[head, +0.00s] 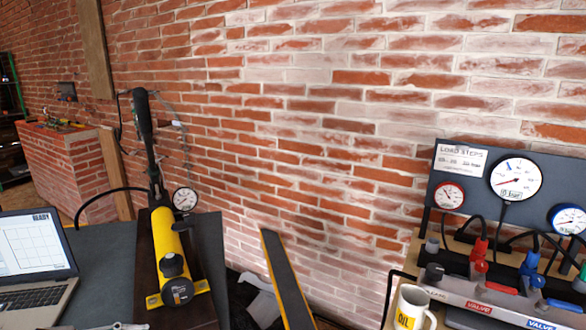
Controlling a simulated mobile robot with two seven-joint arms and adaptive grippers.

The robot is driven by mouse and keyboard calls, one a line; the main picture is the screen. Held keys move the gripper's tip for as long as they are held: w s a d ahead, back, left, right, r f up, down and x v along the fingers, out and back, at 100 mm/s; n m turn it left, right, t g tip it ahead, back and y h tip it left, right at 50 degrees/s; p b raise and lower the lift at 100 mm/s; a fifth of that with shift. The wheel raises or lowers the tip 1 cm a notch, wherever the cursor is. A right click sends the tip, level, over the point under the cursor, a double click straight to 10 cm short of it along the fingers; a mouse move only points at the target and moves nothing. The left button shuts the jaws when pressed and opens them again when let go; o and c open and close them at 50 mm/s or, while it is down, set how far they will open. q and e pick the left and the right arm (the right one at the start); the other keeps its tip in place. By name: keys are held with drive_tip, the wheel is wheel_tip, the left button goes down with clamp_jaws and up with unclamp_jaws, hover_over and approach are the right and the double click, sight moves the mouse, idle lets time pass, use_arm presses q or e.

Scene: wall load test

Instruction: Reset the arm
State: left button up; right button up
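Neither of my grippers shows in the head view, so I cannot see what they are doing. A yellow hand pump (170,255) with black end fittings lies on a dark board on the left table. A dark upright lever (146,120) rises behind the pump and leans slightly. A small round gauge (185,199) stands beside the pump. A black hose (100,192) curves away from it to the left.
An open laptop (35,255) stands at the left. On the right, a gauge panel (462,185) stands behind a valve block (490,300) with red and blue levers, near an OIL mug (411,308). A yellow-edged dark bar (288,285) stands between the tables. A brick wall (330,120) closes the back.

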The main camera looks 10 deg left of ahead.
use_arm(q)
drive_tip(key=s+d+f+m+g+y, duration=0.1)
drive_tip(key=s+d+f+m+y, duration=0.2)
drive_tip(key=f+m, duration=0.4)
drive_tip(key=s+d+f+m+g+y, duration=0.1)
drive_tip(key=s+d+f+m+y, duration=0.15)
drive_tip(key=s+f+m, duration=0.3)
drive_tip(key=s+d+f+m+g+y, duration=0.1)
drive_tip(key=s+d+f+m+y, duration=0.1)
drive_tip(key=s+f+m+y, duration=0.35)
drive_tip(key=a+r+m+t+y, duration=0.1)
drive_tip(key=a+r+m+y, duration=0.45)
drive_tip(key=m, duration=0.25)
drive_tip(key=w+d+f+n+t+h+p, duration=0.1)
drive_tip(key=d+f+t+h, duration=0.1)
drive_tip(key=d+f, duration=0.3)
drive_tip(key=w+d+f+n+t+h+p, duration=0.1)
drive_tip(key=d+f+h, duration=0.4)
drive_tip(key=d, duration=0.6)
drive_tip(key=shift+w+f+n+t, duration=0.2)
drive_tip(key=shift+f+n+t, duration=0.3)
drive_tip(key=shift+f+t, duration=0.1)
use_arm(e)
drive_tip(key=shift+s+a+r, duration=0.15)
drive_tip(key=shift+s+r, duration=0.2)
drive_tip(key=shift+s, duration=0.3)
